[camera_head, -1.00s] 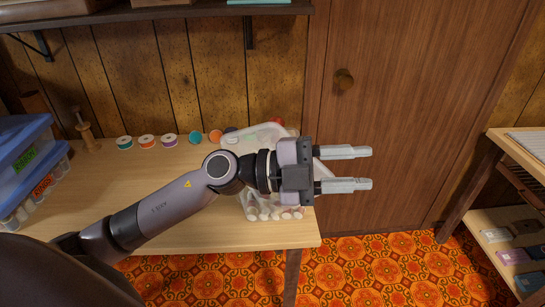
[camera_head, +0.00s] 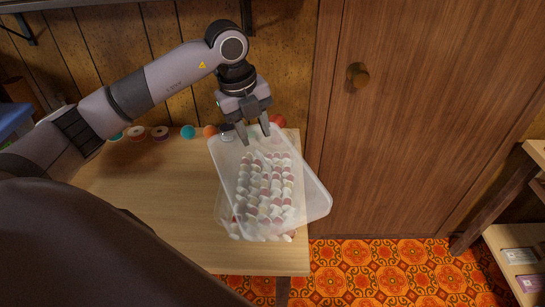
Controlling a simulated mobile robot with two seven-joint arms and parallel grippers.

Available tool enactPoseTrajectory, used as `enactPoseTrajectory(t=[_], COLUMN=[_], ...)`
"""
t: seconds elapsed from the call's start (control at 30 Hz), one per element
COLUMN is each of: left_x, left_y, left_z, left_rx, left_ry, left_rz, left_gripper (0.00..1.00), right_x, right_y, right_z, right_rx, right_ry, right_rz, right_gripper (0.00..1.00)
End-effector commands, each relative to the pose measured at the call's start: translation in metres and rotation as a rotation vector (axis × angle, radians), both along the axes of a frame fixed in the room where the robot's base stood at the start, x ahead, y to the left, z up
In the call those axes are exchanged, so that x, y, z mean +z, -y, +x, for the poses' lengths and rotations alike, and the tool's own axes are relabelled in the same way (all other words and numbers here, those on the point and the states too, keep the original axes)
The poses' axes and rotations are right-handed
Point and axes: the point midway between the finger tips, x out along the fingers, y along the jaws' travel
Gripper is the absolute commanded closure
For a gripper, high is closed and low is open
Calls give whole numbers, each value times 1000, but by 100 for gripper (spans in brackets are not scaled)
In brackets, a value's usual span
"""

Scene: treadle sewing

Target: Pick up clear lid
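The clear lid (camera_head: 312,203) is a translucent, rounded rectangular sheet. It lies askew over a clear box (camera_head: 222,212) packed with several rows of small white and pink pieces, which show through it. Its right corner sticks out past the table's right edge. My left gripper (camera_head: 254,137) points down at the lid's far edge. Its two fingers are spread apart with their tips over or at that edge; I cannot tell whether they touch it. Nothing is visibly clamped between them. My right gripper is not in view.
The wooden table (camera_head: 150,215) has free room left of the box. Thread spools (camera_head: 160,132) line its back edge by the panelled wall. A blue bin (camera_head: 14,122) is at the far left. A wooden cabinet door (camera_head: 420,110) stands to the right.

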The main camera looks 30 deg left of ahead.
Motion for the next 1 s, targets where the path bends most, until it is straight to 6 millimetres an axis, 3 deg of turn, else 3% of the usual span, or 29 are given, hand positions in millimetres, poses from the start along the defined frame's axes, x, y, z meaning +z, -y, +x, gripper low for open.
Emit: enactPoseTrajectory(t=[0.5,0.8,0.9,0.93,1.0], left_x=[-62,-68,-68,-68,-67], left_y=[19,20,20,20,20], left_z=[1,2,2,2,2], left_rx=[-2,-2,-2,-3,-3], left_ry=[-5,-2,-2,-2,-2], left_rz=[-1,-1,-1,-2,-2], left_gripper=[61,61,93,100,100], right_x=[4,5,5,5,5], right_y=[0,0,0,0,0], right_z=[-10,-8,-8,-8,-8], right_rx=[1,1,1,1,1], right_ry=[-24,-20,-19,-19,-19], right_rz=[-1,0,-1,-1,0], right_gripper=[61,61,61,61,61])
